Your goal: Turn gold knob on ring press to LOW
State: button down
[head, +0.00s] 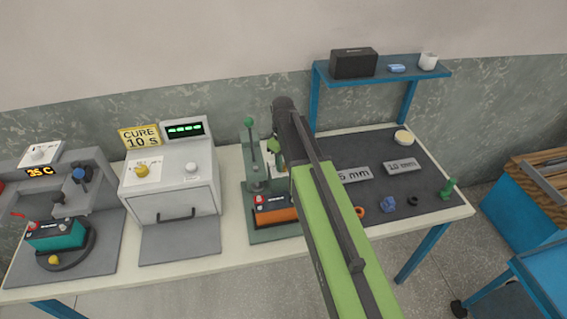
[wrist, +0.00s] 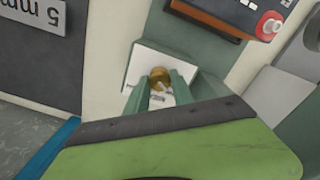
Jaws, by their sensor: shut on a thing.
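The gold knob (wrist: 160,75) shows in the wrist view on a white plate (wrist: 143,63) fixed to the green ring press (wrist: 212,50). My gripper (wrist: 162,88) is shut on it, one pale green finger on each side. The knob's pointer and the plate's lettering are too small and covered to read. In the head view the ring press (head: 255,228) stands mid-table with a green-balled lever and an orange-and-black battery (head: 274,211) on its base. My arm hides its right side and the gold knob there.
Left of the press is a grey cure oven (head: 172,205) with its own gold knob (head: 141,171). A teal battery (head: 56,236) sits at the far-left station. A dark mat (head: 350,150) with mm labels and small parts lies right, below a blue shelf (head: 385,76).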

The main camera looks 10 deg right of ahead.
dwell(0.4)
jog(key=c, duration=1.1)
grip_release()
notch_tip(320, 180, up, 17)
jog(key=p, duration=1.7)
jog(key=shift+r, duration=0.2)
jog(key=shift+a, duration=0.1)
